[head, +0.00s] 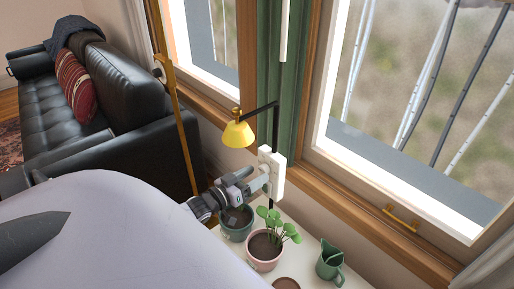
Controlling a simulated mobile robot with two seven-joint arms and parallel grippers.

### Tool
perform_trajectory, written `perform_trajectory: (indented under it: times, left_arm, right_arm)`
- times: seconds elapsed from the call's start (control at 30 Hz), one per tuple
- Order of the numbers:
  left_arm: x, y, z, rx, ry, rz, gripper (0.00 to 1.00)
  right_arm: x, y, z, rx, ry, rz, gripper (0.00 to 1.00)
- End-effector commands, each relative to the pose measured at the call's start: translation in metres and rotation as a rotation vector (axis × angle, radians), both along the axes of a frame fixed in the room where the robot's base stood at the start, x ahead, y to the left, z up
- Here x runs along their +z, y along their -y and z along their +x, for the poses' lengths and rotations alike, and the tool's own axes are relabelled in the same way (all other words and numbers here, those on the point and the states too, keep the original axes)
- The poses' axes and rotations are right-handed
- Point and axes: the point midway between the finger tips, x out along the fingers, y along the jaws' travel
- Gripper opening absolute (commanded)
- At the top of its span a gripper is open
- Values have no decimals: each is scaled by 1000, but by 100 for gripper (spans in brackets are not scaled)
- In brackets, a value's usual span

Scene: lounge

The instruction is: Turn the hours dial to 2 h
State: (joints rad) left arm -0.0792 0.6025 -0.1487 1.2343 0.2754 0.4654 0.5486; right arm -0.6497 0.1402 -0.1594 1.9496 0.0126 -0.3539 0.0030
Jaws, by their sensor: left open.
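A white box (278,172) is mounted upright on the green strip of wall between the windows. It is the likely place of the hours dial, but no dial face or markings can be made out. My left gripper (264,181) is at the box's left side, with its fingers open and pointing at it. The gripper covers part of the box's front. I cannot tell whether the fingers touch the box or are around a dial. My right gripper is not in view.
A yellow lamp (238,132) on a black arm hangs just above the gripper. Below are a grey-green pot (237,232), a pink pot (263,262) with a leafy plant, and a green watering can (330,264) on a white surface. A black sofa (125,95) stands left.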

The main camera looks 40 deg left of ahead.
Motion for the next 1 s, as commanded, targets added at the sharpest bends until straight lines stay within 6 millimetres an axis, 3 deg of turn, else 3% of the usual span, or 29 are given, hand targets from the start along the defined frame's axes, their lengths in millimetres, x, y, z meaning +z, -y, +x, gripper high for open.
perform_trajectory:
  times: [0.2,0.4,1.0]
  left_arm:
    - [0,-2,-31,0,-2,1,61]
    - [0,-4,-48,0,-1,0,61]
    - [0,-5,-52,0,0,0,61]
  right_arm:
    - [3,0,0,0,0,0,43]
    - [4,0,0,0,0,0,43]
    - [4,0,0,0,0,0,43]
